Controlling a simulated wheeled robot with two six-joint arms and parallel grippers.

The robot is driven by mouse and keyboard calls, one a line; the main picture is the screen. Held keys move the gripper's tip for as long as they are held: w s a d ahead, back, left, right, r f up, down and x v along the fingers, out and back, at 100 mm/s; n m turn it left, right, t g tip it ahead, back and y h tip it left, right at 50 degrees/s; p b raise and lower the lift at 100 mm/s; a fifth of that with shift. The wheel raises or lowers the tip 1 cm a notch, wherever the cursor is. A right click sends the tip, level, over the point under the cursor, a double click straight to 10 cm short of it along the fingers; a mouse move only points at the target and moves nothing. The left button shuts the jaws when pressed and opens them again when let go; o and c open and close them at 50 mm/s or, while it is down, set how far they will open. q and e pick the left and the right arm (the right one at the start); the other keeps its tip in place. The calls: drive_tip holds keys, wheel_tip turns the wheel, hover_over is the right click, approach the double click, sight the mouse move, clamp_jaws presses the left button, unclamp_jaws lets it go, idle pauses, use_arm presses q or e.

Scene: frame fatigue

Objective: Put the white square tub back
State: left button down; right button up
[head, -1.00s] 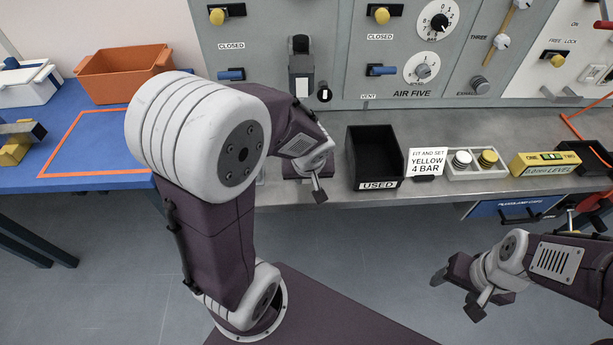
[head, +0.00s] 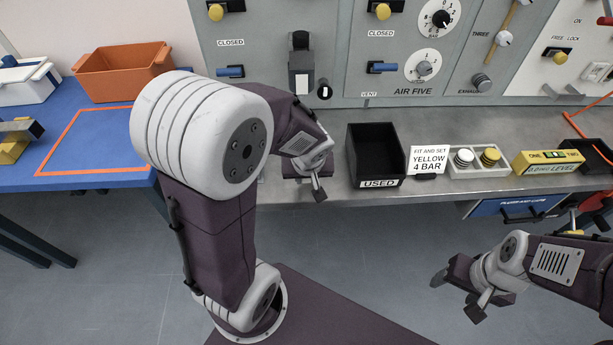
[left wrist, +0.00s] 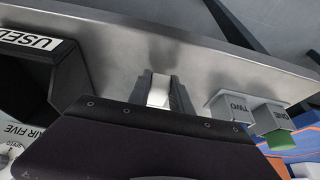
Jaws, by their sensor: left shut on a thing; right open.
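My left gripper (head: 306,180) is low over the front of the steel bench, left of the black USED bin; my own arm partly hides it. In the left wrist view, its dark fingers are shut on a small white flat-faced thing (left wrist: 159,91). Most of that thing is hidden, so I cannot tell whether it is the white square tub. Another white tub (head: 26,82), with something blue on it, stands at the far left of the blue table, cut by the picture's edge. My right gripper (head: 458,294) is open and empty over the floor, in front of the bench.
The black USED bin (head: 376,183), a sign (head: 427,161), a pale tray with round caps (head: 498,171) and a yellow level (head: 543,161) line the steel bench. An orange bin (head: 122,80) stands behind an empty orange-outlined area (head: 95,138). Valve panels rise behind.

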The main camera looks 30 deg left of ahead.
use_arm(q)
drive_tip(key=shift+f+b, duration=0.3)
drive_tip(key=shift+f, duration=0.05)
drive_tip(key=c, duration=1.1)
unclamp_jaws()
drive_tip(key=p+v, duration=0.3)
drive_tip(key=v, duration=0.6)
drive_tip(key=s+d+m+g+h+p, duration=0.2)
drive_tip(key=s+d+m+p, duration=0.2)
drive_tip(key=p, duration=0.6)
drive_tip(key=shift+s+r+m+g, duration=0.3)
drive_tip(key=shift+s+r+m, duration=0.15)
drive_tip(key=shift+s+m, duration=0.6)
